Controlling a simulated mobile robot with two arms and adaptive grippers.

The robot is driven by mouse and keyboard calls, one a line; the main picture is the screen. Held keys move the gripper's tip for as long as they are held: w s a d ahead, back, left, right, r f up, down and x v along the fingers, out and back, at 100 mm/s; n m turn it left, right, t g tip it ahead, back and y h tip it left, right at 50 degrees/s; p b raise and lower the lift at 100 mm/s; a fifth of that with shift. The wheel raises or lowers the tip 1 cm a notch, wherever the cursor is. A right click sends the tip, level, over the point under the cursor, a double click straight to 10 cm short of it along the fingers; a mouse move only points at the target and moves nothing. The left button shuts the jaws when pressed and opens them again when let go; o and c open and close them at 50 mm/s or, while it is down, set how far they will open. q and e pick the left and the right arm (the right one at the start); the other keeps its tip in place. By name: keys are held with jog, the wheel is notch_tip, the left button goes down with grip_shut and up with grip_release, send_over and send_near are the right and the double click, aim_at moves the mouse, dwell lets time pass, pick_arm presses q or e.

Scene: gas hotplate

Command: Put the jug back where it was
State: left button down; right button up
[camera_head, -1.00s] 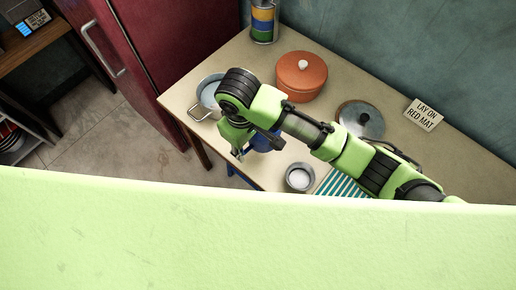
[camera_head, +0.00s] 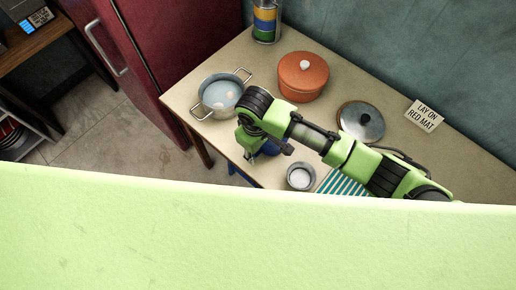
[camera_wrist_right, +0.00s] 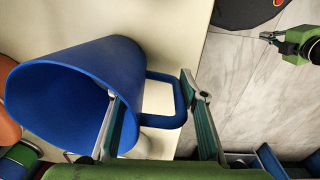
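A blue jug (camera_wrist_right: 105,65) fills the left of the right wrist view, its mouth toward the lower left. Its handle (camera_wrist_right: 165,121) lies between the two fingers of my right gripper (camera_wrist_right: 150,86). The fingers are spread, with clear space around the handle, so the gripper looks open. In the head view my right gripper (camera_head: 262,152) is over the near table edge, and only a little blue of the jug (camera_head: 270,147) shows behind it. My left gripper (camera_wrist_right: 270,38) seems to be the small one at the upper right of the wrist view; its fingers are too small to judge.
On the table (camera_head: 230,66) stand a metal pot (camera_head: 219,95) with liquid and pale round things, an orange lidded pot (camera_head: 303,77), a metal lid (camera_head: 361,122), a small metal cup (camera_head: 300,177) and a striped cloth (camera_head: 340,185). A sign (camera_head: 424,115) is near the wall.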

jog(key=shift+o, duration=1)
jog(key=shift+r, duration=0.15)
jog(key=r, duration=1.2)
jog(key=shift+s+a+b, duration=0.15)
jog(key=shift+s+b, duration=0.1)
jog(key=shift+b, duration=0.1)
